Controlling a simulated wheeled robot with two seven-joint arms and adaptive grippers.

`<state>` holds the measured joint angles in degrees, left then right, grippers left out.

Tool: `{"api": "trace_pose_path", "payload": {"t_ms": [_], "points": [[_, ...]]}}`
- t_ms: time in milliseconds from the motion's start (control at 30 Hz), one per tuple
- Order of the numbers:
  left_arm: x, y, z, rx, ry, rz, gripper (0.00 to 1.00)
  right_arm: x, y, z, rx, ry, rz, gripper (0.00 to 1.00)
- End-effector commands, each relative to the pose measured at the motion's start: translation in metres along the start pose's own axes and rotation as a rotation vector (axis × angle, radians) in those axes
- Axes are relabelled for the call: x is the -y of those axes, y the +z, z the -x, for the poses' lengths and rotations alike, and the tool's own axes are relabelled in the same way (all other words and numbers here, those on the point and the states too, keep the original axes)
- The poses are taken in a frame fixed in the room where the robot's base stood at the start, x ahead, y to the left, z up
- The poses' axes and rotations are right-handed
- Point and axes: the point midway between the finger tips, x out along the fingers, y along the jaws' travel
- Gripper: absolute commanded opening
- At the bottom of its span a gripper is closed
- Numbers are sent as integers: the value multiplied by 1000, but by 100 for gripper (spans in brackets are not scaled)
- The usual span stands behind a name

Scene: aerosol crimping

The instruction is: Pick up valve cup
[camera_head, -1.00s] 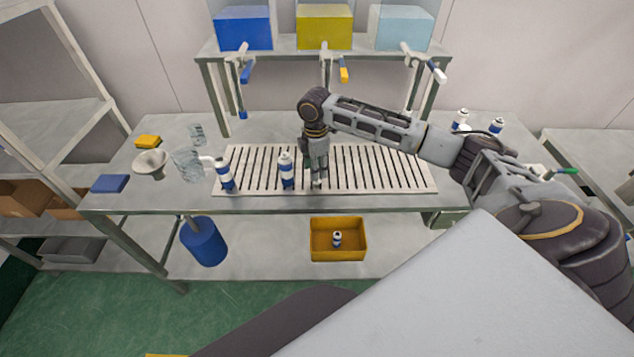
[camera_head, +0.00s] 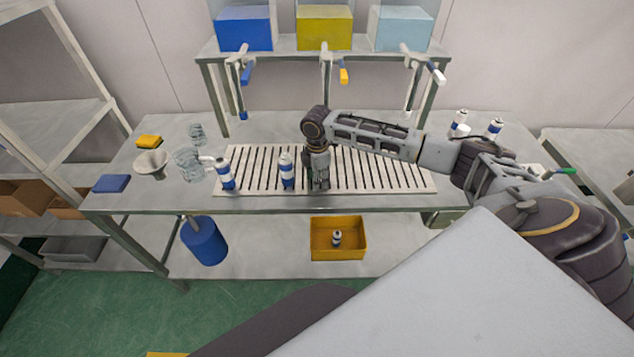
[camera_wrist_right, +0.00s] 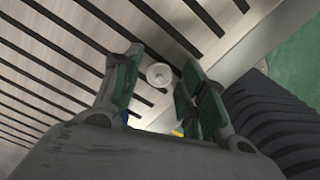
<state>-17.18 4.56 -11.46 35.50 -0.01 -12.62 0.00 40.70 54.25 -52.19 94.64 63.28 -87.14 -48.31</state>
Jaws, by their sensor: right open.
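The valve cup (camera_wrist_right: 159,75), a small round white disc with a raised centre, shows in the wrist view on the slatted rack. My right gripper (camera_wrist_right: 162,80) is open, with its green-padded fingers on either side of the cup; I see a gap around it and cannot tell the height. In the head view my right gripper (camera_head: 319,184) points down at the rack's front part, and the cup is not discernible there. My left gripper is not in view.
A blue-and-white can (camera_head: 287,172) stands close left of my right gripper; another can (camera_head: 226,175) stands further left. The slatted rack (camera_head: 385,168) is clear to the right. Glass vessels and a funnel (camera_head: 151,163) stand at the left. A dispenser shelf (camera_head: 380,45) stands behind.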

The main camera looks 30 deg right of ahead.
Motion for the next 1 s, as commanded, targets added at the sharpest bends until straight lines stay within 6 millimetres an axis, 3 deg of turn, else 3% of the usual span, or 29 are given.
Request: {"api": "trace_pose_path", "payload": {"t_ms": [33, 233, 733, 1000], "points": [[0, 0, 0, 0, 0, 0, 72, 0, 0, 0, 0, 0, 0, 39], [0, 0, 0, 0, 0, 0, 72, 0, 0, 0, 0, 0, 0, 16], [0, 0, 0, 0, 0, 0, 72, 0, 0, 4, -1, 1, 0, 15], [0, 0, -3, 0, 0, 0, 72, -1, 0, 29, -1, 3, 1, 15]]}}
